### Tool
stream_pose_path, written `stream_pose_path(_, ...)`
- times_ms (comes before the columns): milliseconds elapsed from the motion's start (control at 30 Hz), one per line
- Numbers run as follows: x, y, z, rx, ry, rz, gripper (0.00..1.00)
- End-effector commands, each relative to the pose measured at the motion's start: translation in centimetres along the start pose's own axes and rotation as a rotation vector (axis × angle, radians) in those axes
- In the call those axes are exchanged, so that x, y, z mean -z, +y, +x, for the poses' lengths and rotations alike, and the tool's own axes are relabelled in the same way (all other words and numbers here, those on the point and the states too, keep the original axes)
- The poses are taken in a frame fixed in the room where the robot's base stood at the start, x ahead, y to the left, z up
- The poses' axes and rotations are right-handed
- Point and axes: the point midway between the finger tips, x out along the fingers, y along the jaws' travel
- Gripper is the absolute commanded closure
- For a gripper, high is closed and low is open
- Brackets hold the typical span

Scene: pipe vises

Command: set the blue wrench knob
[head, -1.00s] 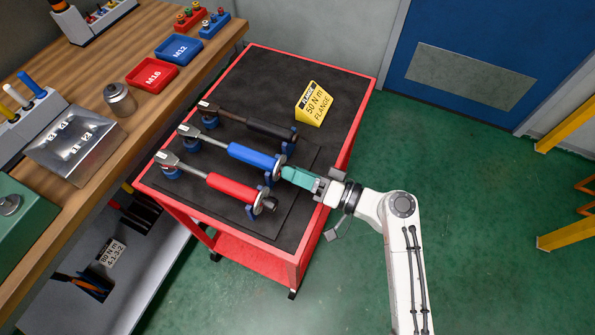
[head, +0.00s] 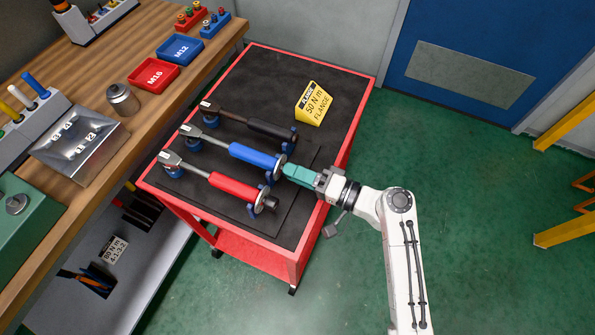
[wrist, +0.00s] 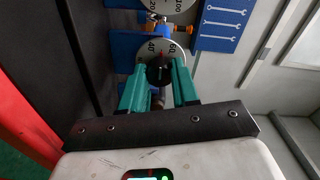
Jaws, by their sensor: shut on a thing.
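The blue wrench (head: 255,155) lies in blue holders on the cart, between a red wrench (head: 233,186) and a black-handled wrench (head: 262,125). A round pale dial (head: 281,161) sits at its handle end. My gripper (head: 286,170) reaches this end from the right. In the wrist view its green fingers (wrist: 160,84) are shut on the dark knob (wrist: 160,69), one finger on each side. The dial face (wrist: 148,52) around the knob shows 40 and 60, with a red mark above the knob. In the head view my fingers hide the knob.
A yellow sign (head: 315,103) reading 50 N m FLANGE stands on the cart's dark mat (head: 255,75). The red wrench's end lies close below my gripper. The wooden bench (head: 120,62) with trays is at the left. Green floor right of the cart is open.

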Motion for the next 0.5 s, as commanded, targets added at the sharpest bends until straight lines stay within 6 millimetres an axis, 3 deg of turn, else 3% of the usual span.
stream_pose_path(100, 0.07, 0.11, -0.09, -0.003, 0.003, 0.0, 1.0)
stream_pose_path(133, 0.06, 0.11, -0.09, -0.003, 0.003, 0.0, 0.69)
stream_pose_path(400, 0.03, 0.06, -0.05, -0.001, 0.001, -0.001, 0.44)
stream_pose_path(500, 0.02, 0.04, -0.04, -0.001, 0.001, -0.001, 0.44)
